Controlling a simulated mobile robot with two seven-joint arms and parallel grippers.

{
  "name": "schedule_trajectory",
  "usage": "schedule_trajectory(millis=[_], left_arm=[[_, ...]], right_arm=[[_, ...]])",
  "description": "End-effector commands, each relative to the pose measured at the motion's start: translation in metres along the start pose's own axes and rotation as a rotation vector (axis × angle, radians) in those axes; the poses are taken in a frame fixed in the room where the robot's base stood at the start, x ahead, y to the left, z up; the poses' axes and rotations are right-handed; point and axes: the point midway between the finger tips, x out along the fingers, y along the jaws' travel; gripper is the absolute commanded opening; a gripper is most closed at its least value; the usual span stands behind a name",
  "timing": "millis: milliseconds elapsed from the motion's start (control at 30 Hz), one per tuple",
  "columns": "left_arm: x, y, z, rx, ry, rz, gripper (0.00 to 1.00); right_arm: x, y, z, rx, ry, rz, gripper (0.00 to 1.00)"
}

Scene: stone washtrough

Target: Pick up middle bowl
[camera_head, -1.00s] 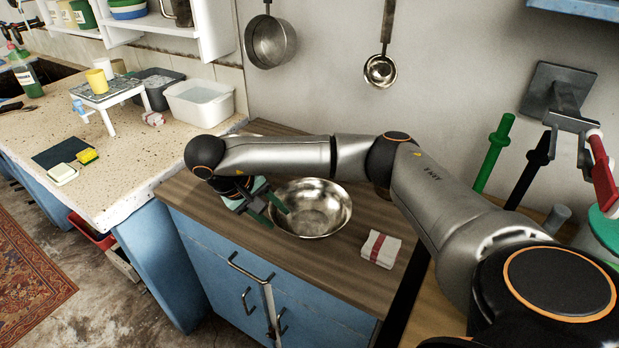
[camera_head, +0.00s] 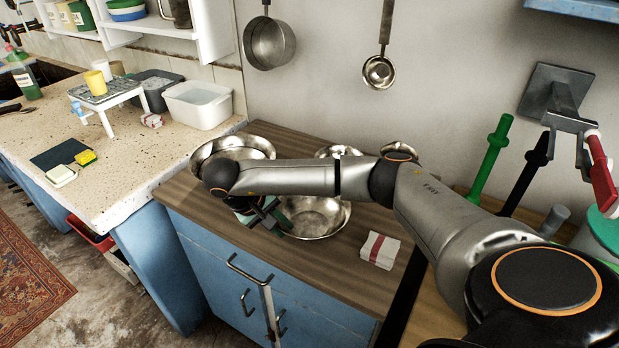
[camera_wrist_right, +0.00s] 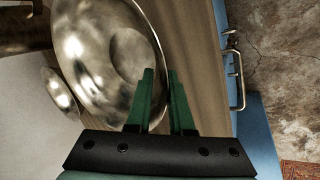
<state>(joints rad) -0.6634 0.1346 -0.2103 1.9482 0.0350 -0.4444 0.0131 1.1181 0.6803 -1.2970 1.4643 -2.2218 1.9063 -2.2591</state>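A shiny metal bowl (camera_head: 318,212) stands on the wooden counter, partly behind my right arm. A wider metal bowl (camera_head: 232,148) stands at the back left. Two smaller bowls, one (camera_head: 338,151) near the wall and one (camera_head: 399,148) further right, show partly above my arm. My right gripper (camera_head: 275,215) is at the left front rim of the front bowl. In the wrist view the same bowl (camera_wrist_right: 105,45) fills the upper left. The green fingers of my gripper (camera_wrist_right: 161,76) stand slightly apart, one over the bowl, one beside its rim; contact is unclear. My left gripper is out of view.
A folded white and red cloth (camera_head: 380,250) lies right of the front bowl. A speckled stone counter (camera_head: 130,150) with a white tub (camera_head: 197,104) adjoins at the left. A pan (camera_head: 270,42) and a ladle (camera_head: 379,72) hang on the wall.

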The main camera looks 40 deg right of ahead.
Motion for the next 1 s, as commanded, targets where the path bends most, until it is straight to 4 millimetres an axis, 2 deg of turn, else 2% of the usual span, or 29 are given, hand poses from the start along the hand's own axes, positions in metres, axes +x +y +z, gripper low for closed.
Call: schedule_trajectory(millis=[33,167,1000], left_arm=[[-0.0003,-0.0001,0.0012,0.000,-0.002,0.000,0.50],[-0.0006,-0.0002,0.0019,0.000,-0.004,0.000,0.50],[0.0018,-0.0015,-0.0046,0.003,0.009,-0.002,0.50]], right_arm=[[-0.0002,0.0000,0.0000,0.000,0.000,0.000,0.13],[-0.0003,0.0000,0.0000,0.000,0.000,0.000,0.00],[-0.0006,0.0001,-0.0001,0.000,0.000,0.000,0.00]])
